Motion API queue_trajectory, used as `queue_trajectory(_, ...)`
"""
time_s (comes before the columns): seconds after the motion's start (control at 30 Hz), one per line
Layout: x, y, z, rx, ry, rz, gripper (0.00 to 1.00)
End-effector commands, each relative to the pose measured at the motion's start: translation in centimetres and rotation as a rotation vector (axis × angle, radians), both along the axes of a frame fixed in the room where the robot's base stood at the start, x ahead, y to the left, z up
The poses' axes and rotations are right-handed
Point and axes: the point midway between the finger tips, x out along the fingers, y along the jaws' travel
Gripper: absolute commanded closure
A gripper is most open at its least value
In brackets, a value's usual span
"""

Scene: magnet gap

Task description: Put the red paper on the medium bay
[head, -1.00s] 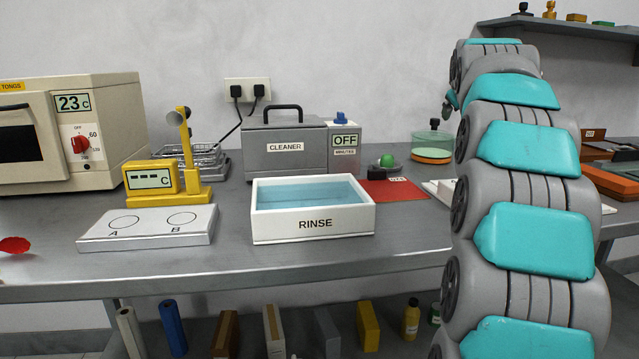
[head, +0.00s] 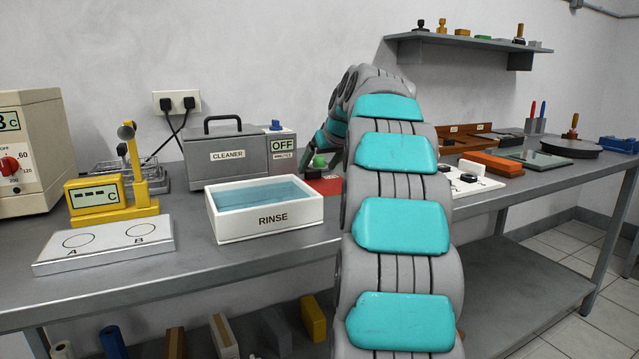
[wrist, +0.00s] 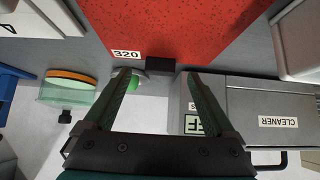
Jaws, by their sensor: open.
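The red paper (wrist: 175,25) fills the top of the wrist view, with a "320" label and a small black block (wrist: 160,66) at its edge. My gripper (wrist: 157,78) is open, with its fingertips either side of that block and apparently nothing held. I cannot tell whether they touch it. In the head view the red paper (head: 326,186) lies on the bench right of the rinse tray, partly hidden by my arm. A brown rack (head: 470,140) stands further right; I cannot make out which part, if any, is the medium bay.
The grey cleaner (head: 228,157) and white rinse tray (head: 262,232) stand left of the paper. A green-knobbed object (head: 319,161) is close behind it. An orange block (head: 491,163) and glass plate (head: 537,158) lie right.

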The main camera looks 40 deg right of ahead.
Motion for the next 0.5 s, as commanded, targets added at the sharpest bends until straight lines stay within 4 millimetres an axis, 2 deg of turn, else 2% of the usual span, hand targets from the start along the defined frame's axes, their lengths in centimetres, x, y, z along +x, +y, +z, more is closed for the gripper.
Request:
queue_trajectory(0.17, 1.7, -0.4, -1.8, 0.002, 0.003, 0.000, 0.10)
queue_trajectory(0.4, 1.9, -0.4, -2.0, -0.001, 0.000, 0.000, 0.10)
queue_trajectory(0.5, 1.9, -0.4, -1.9, -0.001, 0.000, 0.000, 0.20)
